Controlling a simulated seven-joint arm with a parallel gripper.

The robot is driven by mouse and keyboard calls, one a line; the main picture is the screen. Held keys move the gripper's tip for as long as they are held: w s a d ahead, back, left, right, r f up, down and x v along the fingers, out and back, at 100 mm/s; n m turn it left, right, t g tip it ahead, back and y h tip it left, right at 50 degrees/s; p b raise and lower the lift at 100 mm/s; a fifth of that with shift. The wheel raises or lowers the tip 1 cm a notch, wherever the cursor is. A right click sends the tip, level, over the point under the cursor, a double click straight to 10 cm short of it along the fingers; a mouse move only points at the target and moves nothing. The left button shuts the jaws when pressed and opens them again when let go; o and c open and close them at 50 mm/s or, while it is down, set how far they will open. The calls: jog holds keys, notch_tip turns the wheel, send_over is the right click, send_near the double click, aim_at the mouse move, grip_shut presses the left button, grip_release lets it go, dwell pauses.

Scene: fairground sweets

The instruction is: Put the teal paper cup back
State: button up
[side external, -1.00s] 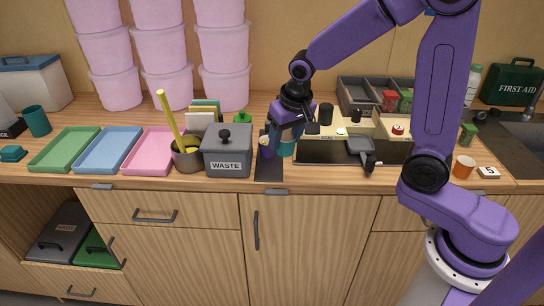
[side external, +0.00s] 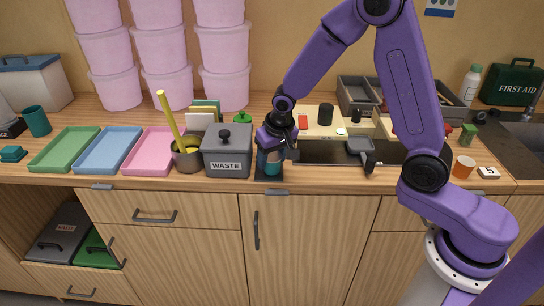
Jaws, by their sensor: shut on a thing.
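The teal paper cup (side external: 268,162) is under my gripper (side external: 271,150), over the dark mat (side external: 270,178) just right of the grey waste bin. My gripper points down and is shut on the cup. The fingers and wrist hide much of the cup. I cannot tell whether its base touches the mat. Another teal cup (side external: 37,121) stands far left on the counter.
The grey waste bin (side external: 227,160) stands close on the left of my gripper. A dark scoop (side external: 361,148) lies to the right. An orange cup (side external: 463,167) stands far right.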

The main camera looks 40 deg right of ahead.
jog(key=shift+f, duration=0.15)
jog(key=o, duration=1.1)
jog(key=d+v, duration=0.1)
jog(key=v, duration=1.1)
jog(key=s+n+g, duration=0.1)
jog(key=s+n, duration=0.4)
jog(key=s, duration=0.4)
jog(key=s+f+n+g, duration=0.1)
jog(key=s+n, duration=0.4)
jog(key=s, duration=0.5)
jog(key=s+n+g+y, duration=0.1)
jog(key=s+n, duration=0.3)
jog(key=s, duration=0.5)
jog(key=shift+s+d+f+n, duration=0.2)
jog(key=shift+s+d+n, duration=0.15)
jog(key=shift+n, duration=0.05)
